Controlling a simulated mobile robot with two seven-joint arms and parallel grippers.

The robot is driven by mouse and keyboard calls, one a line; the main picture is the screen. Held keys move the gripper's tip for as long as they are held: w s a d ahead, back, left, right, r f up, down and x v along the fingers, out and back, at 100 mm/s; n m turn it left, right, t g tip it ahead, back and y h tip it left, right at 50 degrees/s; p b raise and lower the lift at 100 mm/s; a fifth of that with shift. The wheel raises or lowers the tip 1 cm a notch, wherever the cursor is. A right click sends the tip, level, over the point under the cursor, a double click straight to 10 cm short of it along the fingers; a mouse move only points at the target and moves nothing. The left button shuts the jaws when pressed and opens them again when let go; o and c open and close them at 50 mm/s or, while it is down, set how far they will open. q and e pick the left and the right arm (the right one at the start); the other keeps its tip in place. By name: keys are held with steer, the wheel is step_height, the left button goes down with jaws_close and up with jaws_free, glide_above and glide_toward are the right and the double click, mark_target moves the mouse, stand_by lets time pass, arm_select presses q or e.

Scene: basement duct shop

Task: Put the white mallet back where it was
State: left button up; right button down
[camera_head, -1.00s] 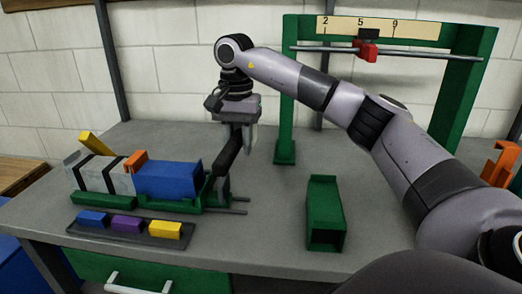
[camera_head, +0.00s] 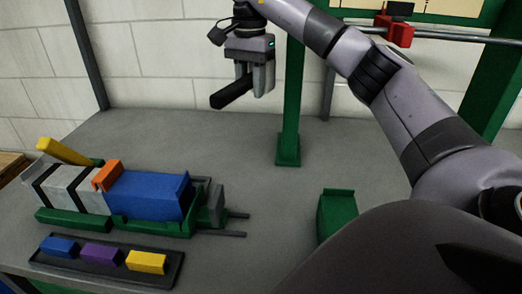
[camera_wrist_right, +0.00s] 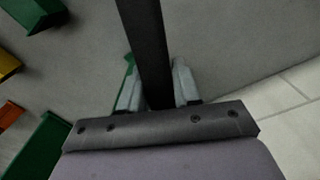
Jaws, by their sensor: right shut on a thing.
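My right gripper (camera_head: 254,88) is shut on a dark bar (camera_head: 233,93), held in the air above the back of the workbench. The bar sticks out to the left of the fingers and tilts a little downward at that end. In the right wrist view the dark bar (camera_wrist_right: 147,50) runs between the two pale fingers (camera_wrist_right: 158,92) and past the top edge. It looks like a handle. No white mallet head shows in either view, so I cannot tell whether this is the mallet. My left gripper is not in view.
A green fixture (camera_head: 72,218) holds a blue block (camera_head: 147,194) and grey blocks at the left. A dark tray (camera_head: 160,278) with coloured blocks lies in front. A green box (camera_head: 337,212) and green frame post (camera_head: 290,120) stand right. The bench between is bare.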

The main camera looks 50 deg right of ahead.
steer(key=shift+w+d, duration=0.1)
steer(key=shift+d, duration=0.05)
step_height(320, 180, down, 5)
steer(key=b, duration=0.2)
glide_above(253, 167)
step_height(253, 167, down, 9)
steer(key=shift+f+b, duration=0.15)
steer(key=shift+b, duration=0.2)
steer(key=shift+f, duration=2.7)
steer(key=shift+f, duration=0.1)
steer(key=c, duration=0.8)
jaws_free()
